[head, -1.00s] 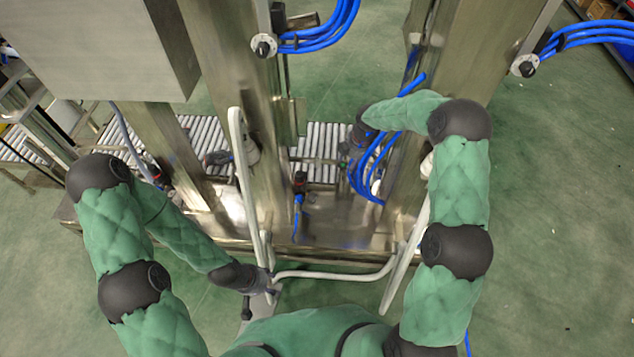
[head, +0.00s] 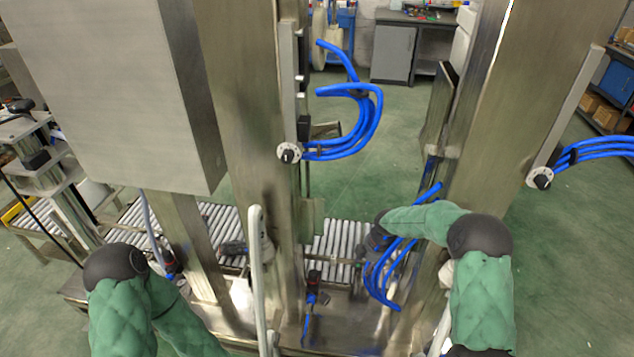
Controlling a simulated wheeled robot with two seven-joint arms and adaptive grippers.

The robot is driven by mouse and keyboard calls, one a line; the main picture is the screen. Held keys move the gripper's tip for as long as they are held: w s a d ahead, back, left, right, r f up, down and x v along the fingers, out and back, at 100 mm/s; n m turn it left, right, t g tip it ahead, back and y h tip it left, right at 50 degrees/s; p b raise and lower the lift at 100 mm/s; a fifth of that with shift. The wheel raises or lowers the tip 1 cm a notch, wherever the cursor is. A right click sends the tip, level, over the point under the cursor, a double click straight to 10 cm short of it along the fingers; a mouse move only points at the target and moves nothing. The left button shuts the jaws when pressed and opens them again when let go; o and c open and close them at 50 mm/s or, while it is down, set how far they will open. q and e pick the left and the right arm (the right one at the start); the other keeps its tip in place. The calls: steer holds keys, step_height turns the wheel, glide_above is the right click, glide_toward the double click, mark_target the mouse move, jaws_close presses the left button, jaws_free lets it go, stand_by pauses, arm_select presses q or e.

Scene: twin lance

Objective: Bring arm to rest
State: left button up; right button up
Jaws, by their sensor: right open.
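My right arm comes in from the right, bends at a dark joint and reaches left. My right gripper (head: 368,246) is at its end, small and dark, beside the lower blue hoses of the steel machine. The jaws are open, with nothing seen in them; the hoses and the dark background make the fingertips hard to make out. My left arm shows at the lower left, its forearm sloping down to the right and out of the picture. My left gripper is below the frame.
Two steel columns (head: 237,130) (head: 480,140) stand ahead, with a big metal box (head: 110,90) at the left. Blue hoses (head: 345,152) loop between the columns. A roller conveyor (head: 335,238) runs behind. A pale upright bar (head: 258,280) stands close in front. Green floor (head: 570,250) is clear at the right.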

steer(key=s+a+f+m+y, duration=0.1)
steer(key=s+a+f+m, duration=0.3)
steer(key=s, duration=0.3)
steer(key=s+a+f+m+y+p, duration=0.1)
steer(key=s+a+f+m, duration=0.2)
steer(key=s, duration=0.4)
steer(key=s+a+f+m, duration=0.4)
steer(key=s, duration=0.3)
steer(key=s+a+m, duration=0.1)
steer(key=s+m, duration=0.5)
steer(key=s, duration=0.5)
steer(key=shift+s+a+g, duration=0.15)
steer(key=shift+s+g, duration=0.15)
steer(key=shift+g, duration=0.1)
